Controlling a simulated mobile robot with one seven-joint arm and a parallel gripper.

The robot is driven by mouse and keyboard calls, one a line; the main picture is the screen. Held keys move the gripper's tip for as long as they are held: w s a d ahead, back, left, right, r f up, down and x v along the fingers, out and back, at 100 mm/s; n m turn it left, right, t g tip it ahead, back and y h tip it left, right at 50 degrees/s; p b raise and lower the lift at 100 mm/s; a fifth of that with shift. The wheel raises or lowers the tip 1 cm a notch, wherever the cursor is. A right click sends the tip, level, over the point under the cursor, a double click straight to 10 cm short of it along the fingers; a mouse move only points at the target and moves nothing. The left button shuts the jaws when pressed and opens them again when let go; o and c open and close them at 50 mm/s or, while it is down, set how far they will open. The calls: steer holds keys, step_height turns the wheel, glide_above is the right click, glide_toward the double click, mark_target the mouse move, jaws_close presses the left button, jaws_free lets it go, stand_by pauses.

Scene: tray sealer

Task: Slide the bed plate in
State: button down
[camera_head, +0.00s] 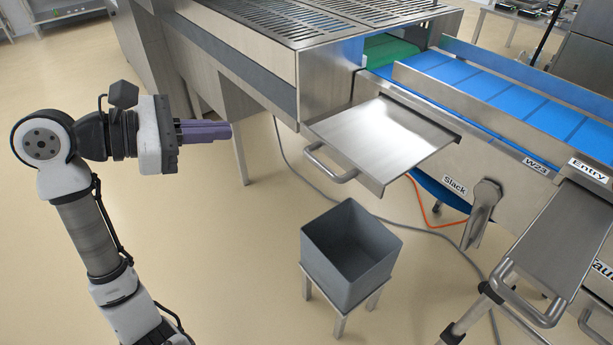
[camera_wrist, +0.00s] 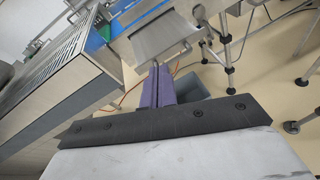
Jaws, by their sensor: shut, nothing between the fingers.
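The bed plate (camera_head: 385,136) is a flat steel plate with a bar handle (camera_head: 330,165) on its near left edge. It sticks out from the side of the tray sealer (camera_head: 330,80), below the blue conveyor. My gripper (camera_head: 230,131) is to the left of the plate, apart from the handle, with its purple fingers pointing right toward it. The fingers are shut and empty. In the wrist view the plate (camera_wrist: 165,38) lies beyond my fingertips (camera_wrist: 159,66). The plate's inner end at the machine is hard to make out.
A grey open bin (camera_head: 350,250) on a stand is below the plate. The blue conveyor (camera_head: 500,90) runs to the right. A second handled plate (camera_head: 555,235) is at the right near the Entry label. Cables lie on the floor. The floor between my arm and the bin is clear.

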mark_target(396, 127)
steer(key=s+d+f+n+t+h, duration=0.1)
steer(key=d+f+n+t, duration=0.15)
steer(key=f, duration=0.65)
steer(key=s+d+f+n+t+h, duration=0.1)
steer(key=s+f+n+t+h, duration=0.15)
steer(key=f, duration=0.55)
steer(key=shift+t+y, duration=0.3)
steer(key=shift+y, duration=0.15)
steer(key=p+x, duration=0.4)
steer(key=x, duration=0.9)
steer(key=shift+w+d+p, duration=0.1)
steer(key=shift+w+p, duration=0.2)
steer(key=shift+w, duration=0.1)
steer(key=shift+w+d+f, duration=0.1)
steer(key=shift+w+d, duration=0.1)
steer(key=shift+d, duration=0.05)
steer(key=f+x, duration=0.1)
steer(key=x, duration=0.7)
steer(key=f+x, duration=0.2)
steer(key=x, duration=0.6)
steer(key=f+b+x, duration=0.1)
steer(key=x, duration=0.8)
steer(key=shift+w+d+f, duration=0.25)
steer(key=shift+d, duration=0.05)
steer(key=shift+r, duration=0.2)
